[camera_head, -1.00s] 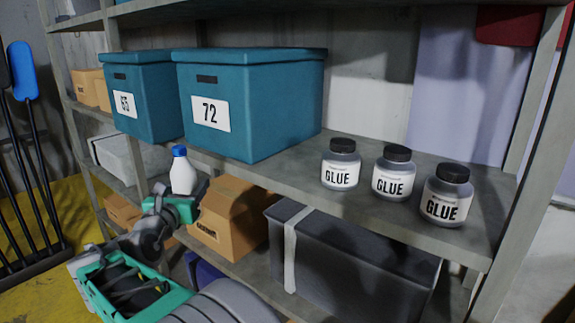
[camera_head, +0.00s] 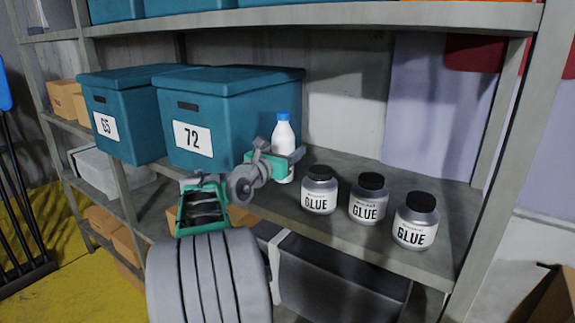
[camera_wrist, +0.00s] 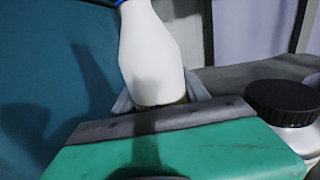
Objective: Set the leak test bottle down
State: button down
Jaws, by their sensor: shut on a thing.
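The leak test bottle (camera_head: 283,143) is white with a blue cap and stands upright in the head view. My gripper (camera_head: 284,162) is shut on its lower part. The bottle is at the shelf (camera_head: 330,227), between teal box 72 (camera_head: 235,110) and the nearest glue jar (camera_head: 320,190). In the wrist view the bottle (camera_wrist: 150,50) rises above the green and grey gripper body, its cap cut off at the top edge. The gripper hides the bottle's base, so I cannot tell whether it touches the shelf.
Two more glue jars (camera_head: 368,198) (camera_head: 416,221) stand farther right on the shelf. Teal box 65 (camera_head: 123,120) is left of box 72. A shelf post (camera_head: 495,160) stands at the right. Some bare shelf lies behind the jars.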

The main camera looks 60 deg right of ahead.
jog(key=shift+f, duration=1.85)
jog(key=c, duration=0.6)
grip_release()
jog(key=shift+f, duration=0.2)
jog(key=shift+o, duration=0.2)
jog(key=shift+a+r, duration=0.1)
jog(key=shift+a, duration=0.15)
jog(key=a+b, duration=0.1)
jog(key=a, duration=0.6)
jog(key=w+a+b, duration=0.1)
jog(key=a, duration=0.3)
jog(key=shift+a+b, duration=0.3)
jog(key=shift+b, duration=0.05)
